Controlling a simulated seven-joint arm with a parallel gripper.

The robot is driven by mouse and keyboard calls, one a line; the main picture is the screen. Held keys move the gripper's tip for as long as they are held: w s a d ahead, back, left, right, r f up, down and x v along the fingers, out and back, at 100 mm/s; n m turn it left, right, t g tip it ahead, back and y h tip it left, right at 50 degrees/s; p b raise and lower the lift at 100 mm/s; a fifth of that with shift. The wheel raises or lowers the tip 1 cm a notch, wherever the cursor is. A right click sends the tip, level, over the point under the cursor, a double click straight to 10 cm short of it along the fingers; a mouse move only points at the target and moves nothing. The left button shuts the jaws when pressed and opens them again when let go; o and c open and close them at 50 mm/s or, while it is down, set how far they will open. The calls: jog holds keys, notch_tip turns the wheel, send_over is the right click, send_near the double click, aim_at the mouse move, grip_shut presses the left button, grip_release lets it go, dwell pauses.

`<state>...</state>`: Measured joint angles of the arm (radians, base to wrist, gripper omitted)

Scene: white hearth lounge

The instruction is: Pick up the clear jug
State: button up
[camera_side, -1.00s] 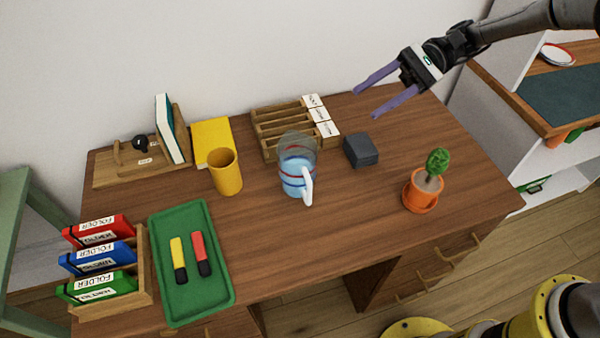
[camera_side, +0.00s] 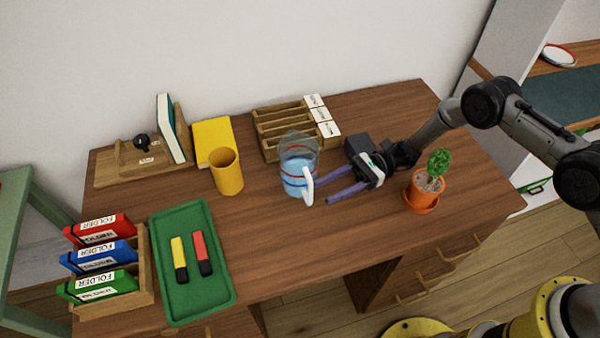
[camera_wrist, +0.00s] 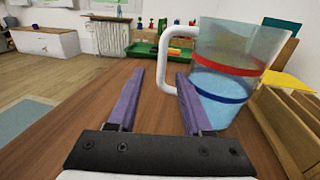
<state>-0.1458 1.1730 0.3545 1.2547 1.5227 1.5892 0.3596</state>
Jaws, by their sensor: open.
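The clear jug (camera_side: 297,172) stands upright near the middle of the desk, with a white handle, red and blue bands and bluish contents. My gripper (camera_side: 322,193) is open and low over the desk, just right of the jug, its purple fingers pointing toward the handle side. In the wrist view the jug (camera_wrist: 232,62) is ahead and to the right, its white handle (camera_wrist: 166,58) facing left. The handle lies ahead of the gap between the fingers (camera_wrist: 158,92). Whether a finger touches it I cannot tell; nothing is clasped.
A dark grey box (camera_side: 358,146) is close behind my gripper, and a potted plant (camera_side: 424,187) stands to its right. A wooden card rack (camera_side: 268,150) is behind the jug; a yellow cup (camera_side: 227,176) is left. The desk's front middle (camera_side: 290,235) is clear.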

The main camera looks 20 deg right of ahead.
jog(key=a, duration=0.2)
jog(key=s+a, duration=0.1)
jog(key=a, duration=0.5)
jog(key=shift+s+a+r, duration=0.1)
jog(key=shift+s+r, duration=0.1)
jog(key=shift+c, duration=0.2)
grip_shut()
jog(key=shift+r, duration=0.1)
dwell(1.0)
